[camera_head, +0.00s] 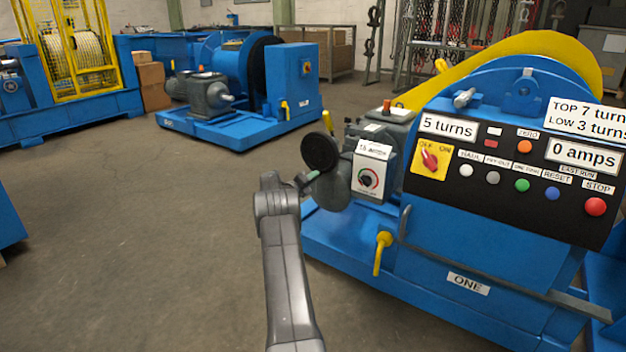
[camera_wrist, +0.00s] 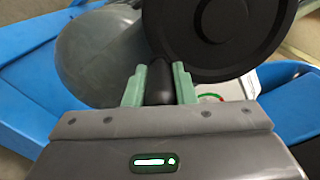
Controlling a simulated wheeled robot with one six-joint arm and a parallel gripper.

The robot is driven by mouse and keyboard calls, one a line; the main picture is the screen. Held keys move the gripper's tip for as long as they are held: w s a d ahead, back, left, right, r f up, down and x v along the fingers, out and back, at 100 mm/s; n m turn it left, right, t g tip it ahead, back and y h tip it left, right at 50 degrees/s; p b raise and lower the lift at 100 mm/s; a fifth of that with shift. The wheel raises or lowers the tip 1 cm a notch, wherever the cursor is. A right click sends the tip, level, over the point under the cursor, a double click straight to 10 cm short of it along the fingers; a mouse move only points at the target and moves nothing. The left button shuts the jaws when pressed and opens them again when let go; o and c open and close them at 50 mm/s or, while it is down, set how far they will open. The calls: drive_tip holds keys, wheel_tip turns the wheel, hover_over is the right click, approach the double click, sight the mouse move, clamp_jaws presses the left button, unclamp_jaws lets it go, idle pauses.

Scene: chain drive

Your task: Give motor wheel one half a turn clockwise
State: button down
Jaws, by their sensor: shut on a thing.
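The motor wheel of winch one is a black disc (camera_head: 318,152) at the left end of the machine, in front of a grey motor. It fills the top of the wrist view (camera_wrist: 215,38). My gripper (camera_head: 313,176) is at the wheel's lower edge. In the wrist view its green fingers (camera_wrist: 160,86) are shut on the wheel's dark crank handle (camera_wrist: 160,80), one finger on each side. The handle's far end is hidden in the head view.
The blue winch bears a "ONE" plate (camera_head: 468,284) and a black control panel (camera_head: 510,175) reading "5 turns" and "0 amps". A white box with a dial (camera_head: 370,170) is right of the wheel. A yellow lever (camera_head: 381,250) sticks out below. The floor (camera_head: 150,230) at left is clear.

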drive_tip(key=shift+w+a+f, duration=0.1)
idle(0.4)
drive_tip(key=c, duration=1.2)
unclamp_jaws()
drive_tip(key=shift+a, duration=0.1)
drive_tip(key=p+v, duration=0.4)
drive_tip(key=v, duration=0.9)
drive_tip(key=shift+s, duration=0.3)
drive_tip(key=shift+a, duration=0.1)
drive_tip(key=b+x, duration=0.3)
drive_tip(key=x, duration=0.9)
drive_tip(key=shift+f+b, duration=0.1)
drive_tip(key=shift+b, duration=0.25)
drive_tip(key=shift+x, duration=0.9)
